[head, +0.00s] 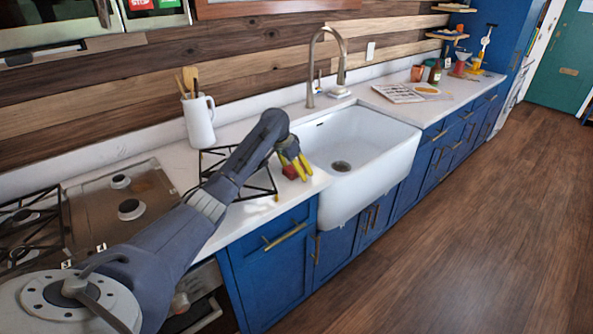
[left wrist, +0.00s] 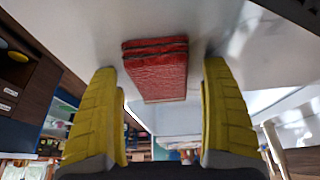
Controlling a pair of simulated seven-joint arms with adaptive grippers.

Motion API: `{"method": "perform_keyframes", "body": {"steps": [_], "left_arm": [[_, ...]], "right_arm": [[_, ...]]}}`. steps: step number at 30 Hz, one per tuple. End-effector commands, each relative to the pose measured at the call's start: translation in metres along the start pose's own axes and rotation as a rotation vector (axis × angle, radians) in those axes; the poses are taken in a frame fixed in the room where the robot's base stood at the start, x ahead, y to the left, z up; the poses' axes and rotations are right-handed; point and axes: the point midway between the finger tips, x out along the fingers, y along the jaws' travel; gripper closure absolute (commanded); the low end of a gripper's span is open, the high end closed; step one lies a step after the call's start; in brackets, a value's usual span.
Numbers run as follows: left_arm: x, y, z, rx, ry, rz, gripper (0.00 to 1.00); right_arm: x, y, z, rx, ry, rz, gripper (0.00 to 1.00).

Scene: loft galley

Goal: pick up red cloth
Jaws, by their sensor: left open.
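The red cloth (left wrist: 157,75) is a folded, layered block in the left wrist view. It lies on the pale counter, ahead of and between the yellow fingers of my left gripper (left wrist: 160,68). The fingers stand apart, with a gap on both sides of the cloth. In the head view my left gripper (head: 295,166) is low over the counter, just left of the sink. The cloth is mostly hidden there by the gripper, with only a little red showing beside the fingers. My right gripper is in neither view.
The white sink (head: 365,148) with its tall faucet (head: 312,65) is right of the gripper. A black wire rack (head: 262,186) lies under the arm. A white jug (head: 199,122) with utensils stands behind it, and the stove (head: 95,215) is at left.

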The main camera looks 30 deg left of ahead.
Motion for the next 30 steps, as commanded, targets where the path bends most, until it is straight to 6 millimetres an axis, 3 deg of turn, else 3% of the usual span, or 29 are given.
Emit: {"method": "perform_keyframes", "body": {"steps": [9, 23, 30], "left_arm": [[0.0005, -0.0001, 0.0003, 0.0, 0.0, 0.0, 0.19], [0.0007, -0.0003, 0.0006, -0.001, -0.001, -0.001, 0.73], [0.0009, -0.0004, 0.0009, -0.001, -0.002, -0.001, 0.77]], "right_arm": [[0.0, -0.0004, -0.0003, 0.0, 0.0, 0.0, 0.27], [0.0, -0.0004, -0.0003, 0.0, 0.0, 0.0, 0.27], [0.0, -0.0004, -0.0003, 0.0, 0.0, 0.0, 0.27]]}}
